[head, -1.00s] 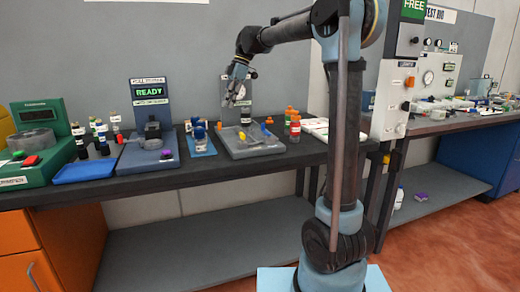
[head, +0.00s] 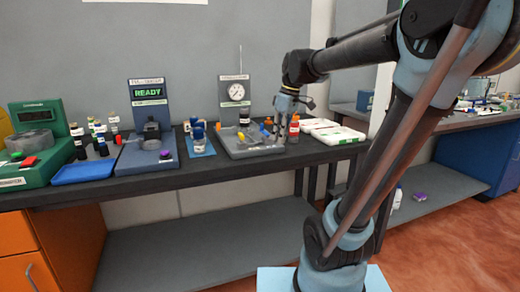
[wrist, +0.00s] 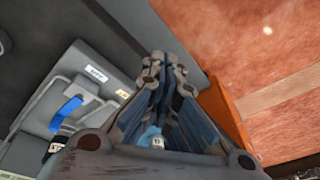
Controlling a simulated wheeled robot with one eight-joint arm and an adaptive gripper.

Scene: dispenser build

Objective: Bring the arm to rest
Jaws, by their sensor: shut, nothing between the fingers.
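My arm reaches over the bench (head: 215,178) from the right. My gripper (head: 280,139) hangs fingers down at the right part of the grey tray fixture (head: 240,152), close to a red bottle (head: 294,128). I cannot tell its exact height above the fixture. In the wrist view the gripper's two fingers (wrist: 163,62) lie close together, with nothing seen held between them.
A dial gauge stand (head: 236,92) rises behind the fixture. A "READY" station (head: 148,105), blue tray (head: 86,171) and green machine (head: 40,150) stand to the left. White trays (head: 332,132) lie to the right. The lower shelf (head: 210,240) is clear.

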